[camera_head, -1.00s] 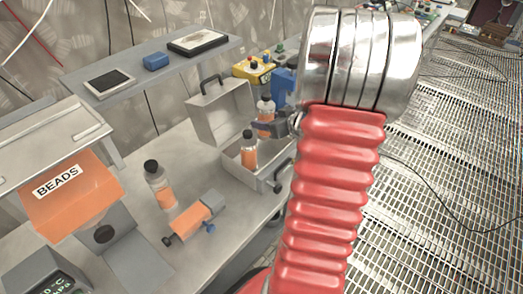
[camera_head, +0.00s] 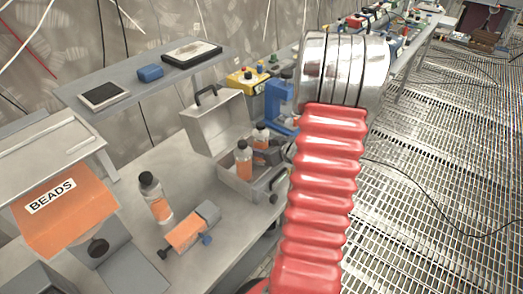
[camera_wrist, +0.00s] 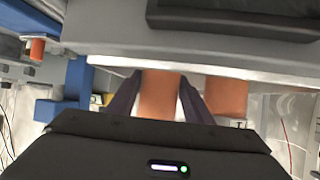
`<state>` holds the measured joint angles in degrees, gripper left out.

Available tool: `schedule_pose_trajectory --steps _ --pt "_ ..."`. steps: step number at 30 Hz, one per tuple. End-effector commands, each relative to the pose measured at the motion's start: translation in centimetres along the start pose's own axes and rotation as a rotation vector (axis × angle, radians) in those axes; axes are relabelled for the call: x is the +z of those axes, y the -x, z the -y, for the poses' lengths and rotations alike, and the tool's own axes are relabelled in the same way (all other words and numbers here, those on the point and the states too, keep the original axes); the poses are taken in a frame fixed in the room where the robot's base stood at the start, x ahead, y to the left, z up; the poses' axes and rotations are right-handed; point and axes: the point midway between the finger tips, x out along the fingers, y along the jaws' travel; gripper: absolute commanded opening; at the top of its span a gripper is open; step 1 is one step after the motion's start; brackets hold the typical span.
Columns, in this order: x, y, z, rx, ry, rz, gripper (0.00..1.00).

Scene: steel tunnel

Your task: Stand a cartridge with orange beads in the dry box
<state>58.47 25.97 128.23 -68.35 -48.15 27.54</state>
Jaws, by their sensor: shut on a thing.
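The dry box (camera_head: 237,184) is a grey metal case on the bench with its lid up. My gripper (camera_head: 267,154) is shut on a black-capped cartridge (camera_head: 261,138) with orange beads, upright and lowered into the box's right part. Whether its base touches the box floor is hidden. Another orange-bead cartridge (camera_head: 243,162) stands in the box beside it. In the wrist view my gripper (camera_wrist: 158,84) has its dark fingers either side of the held cartridge (camera_wrist: 158,98), with the other cartridge (camera_wrist: 226,97) just to the right. A third cartridge (camera_head: 155,200) stands on the bench, partly filled with orange.
An orange BEADS hopper (camera_head: 62,208) stands at the left. An orange and grey device (camera_head: 190,230) lies on the bench before the box. A blue device (camera_head: 282,98) and a yellow control box (camera_head: 246,80) stand behind. A shelf (camera_head: 140,78) overhangs the bench.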

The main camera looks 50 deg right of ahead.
Motion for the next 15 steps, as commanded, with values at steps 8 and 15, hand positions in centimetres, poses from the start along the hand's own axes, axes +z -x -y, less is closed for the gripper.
schedule_pose_trajectory --steps 8,15 --pt "1.46 -0.88 0.01 0.000 0.001 -0.003 0.13" --pt "1.48 -0.90 0.03 -0.001 0.001 -0.002 0.13"
